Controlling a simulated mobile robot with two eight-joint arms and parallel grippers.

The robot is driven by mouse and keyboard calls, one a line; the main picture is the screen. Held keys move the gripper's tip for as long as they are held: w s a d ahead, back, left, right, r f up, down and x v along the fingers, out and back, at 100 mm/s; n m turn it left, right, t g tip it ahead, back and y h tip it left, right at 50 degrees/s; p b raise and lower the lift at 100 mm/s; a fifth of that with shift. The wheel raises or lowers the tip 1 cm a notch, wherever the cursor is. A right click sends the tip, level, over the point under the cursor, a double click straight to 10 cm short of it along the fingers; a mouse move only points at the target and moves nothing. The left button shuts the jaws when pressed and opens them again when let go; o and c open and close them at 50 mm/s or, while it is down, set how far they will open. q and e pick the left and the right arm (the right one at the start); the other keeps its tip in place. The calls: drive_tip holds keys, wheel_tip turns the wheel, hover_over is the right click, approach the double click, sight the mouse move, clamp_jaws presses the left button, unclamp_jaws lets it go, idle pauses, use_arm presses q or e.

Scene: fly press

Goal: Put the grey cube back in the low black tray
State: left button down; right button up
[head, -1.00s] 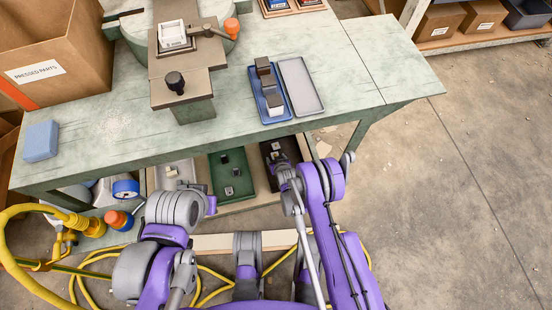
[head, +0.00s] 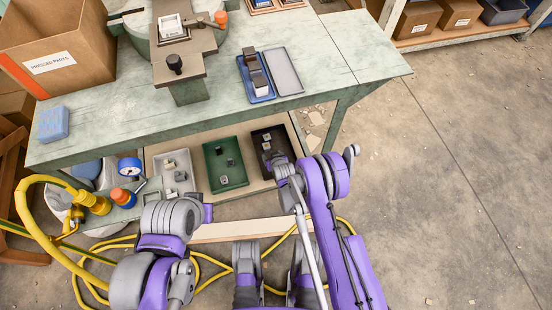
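The low black tray (head: 287,136) is on the shelf under the bench, at the right end of a row of trays. My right gripper (head: 270,154) reaches over its front part from the right. Small grey pieces show in the tray just beyond the fingertips; one grey cube (head: 267,146) is at or very near the fingers. I cannot tell whether the fingers hold it or whether it touches the tray floor. The wrist hides the tray's front right corner. My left arm is folded at the lower left, and its fingertips do not show.
A green tray (head: 236,180) and a pale grey tray (head: 158,164), both with small pieces, stand left of it. The bench (head: 215,113) overhangs the shelf, carrying a press (head: 190,90) and a blue tray (head: 243,72) of blocks. A yellow hose (head: 24,205) lies left.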

drive_tip(key=s+d+r+m+g+h, duration=0.15)
drive_tip(key=d+r, duration=0.25)
drive_tip(key=r, duration=0.5)
drive_tip(key=s+d+r, duration=0.3)
drive_tip(key=d+r, duration=0.1)
drive_tip(key=r, duration=0.5)
drive_tip(key=s+d+r, duration=0.2)
drive_tip(key=d+r, duration=0.3)
drive_tip(key=r, duration=0.5)
drive_tip(key=s+d+r+g, duration=0.1)
drive_tip(key=s+d+r, duration=0.1)
drive_tip(key=s, duration=0.6)
drive_tip(key=s+d+r+m+h, duration=0.1)
drive_tip(key=s+d+r, duration=0.2)
drive_tip(key=s, duration=0.6)
drive_tip(key=s+d+r+m+g, duration=0.1)
drive_tip(key=s+d+r, duration=0.1)
drive_tip(key=s, duration=0.7)
drive_tip(key=shift+s+d+r+g, duration=0.25)
drive_tip(key=shift+d+r+g, duration=0.1)
drive_tip(key=shift+r, duration=0.15)
